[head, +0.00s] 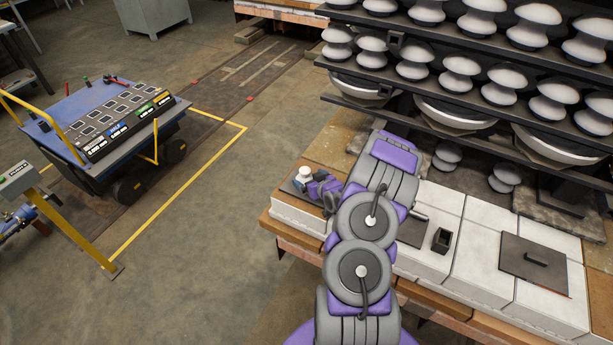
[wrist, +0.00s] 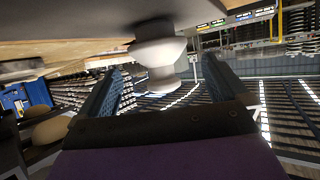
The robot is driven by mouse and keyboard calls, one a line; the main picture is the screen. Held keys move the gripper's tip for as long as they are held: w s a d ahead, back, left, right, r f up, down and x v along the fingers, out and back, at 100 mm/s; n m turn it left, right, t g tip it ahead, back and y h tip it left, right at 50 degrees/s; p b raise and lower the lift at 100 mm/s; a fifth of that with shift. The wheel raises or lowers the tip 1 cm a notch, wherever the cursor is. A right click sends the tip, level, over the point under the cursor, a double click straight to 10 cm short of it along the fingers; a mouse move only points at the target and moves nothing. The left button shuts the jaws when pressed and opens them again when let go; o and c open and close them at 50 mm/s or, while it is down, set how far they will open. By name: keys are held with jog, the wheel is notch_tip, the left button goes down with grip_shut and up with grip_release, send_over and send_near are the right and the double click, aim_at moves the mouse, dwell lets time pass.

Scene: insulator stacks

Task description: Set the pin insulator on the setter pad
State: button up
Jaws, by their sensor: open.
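The pin insulator (head: 304,173), small and white, stands upright at the left end of the white-topped bench. A dark flat pad (head: 289,188) shows under it and looks like the setter pad. My gripper (head: 318,187) is beside the insulator, at its right in the head view. In the wrist view, the picture is turned over and the insulator (wrist: 160,58) shows between my two spread fingers, with a gap on each side. The gripper is open. The insulator's foot is partly hidden in the head view.
A dark plate with a handle (head: 535,256) lies on the bench at right, and a small black box (head: 441,240) stands near the middle. A rack of insulators (head: 470,70) rises behind. A blue cart (head: 100,125) stands at left on open floor.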

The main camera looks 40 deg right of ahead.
jog(key=p+v, duration=0.1)
jog(key=v, duration=0.7)
jog(key=shift+s+r, duration=0.1)
jog(key=s+a+r+n+g+y, duration=0.1)
jog(key=s+a+r+g, duration=0.1)
jog(key=a+r+g, duration=0.4)
jog(key=s+a+r+n+g, duration=0.1)
jog(key=s+a+r+g, duration=0.1)
jog(key=a+r, duration=0.7)
jog(key=s+a+r+g, duration=0.2)
jog(key=s+a+r, duration=0.2)
jog(key=s, duration=0.5)
jog(key=s+a+r+g, duration=0.2)
jog(key=s+a+r, duration=0.2)
jog(key=s+a, duration=0.5)
jog(key=s+a+r+g+y, duration=0.1)
jog(key=s+a+r+g, duration=0.1)
jog(key=s+a+r, duration=0.2)
jog(key=s+a, duration=0.3)
jog(key=s, duration=0.3)
jog(key=shift+r, duration=0.3)
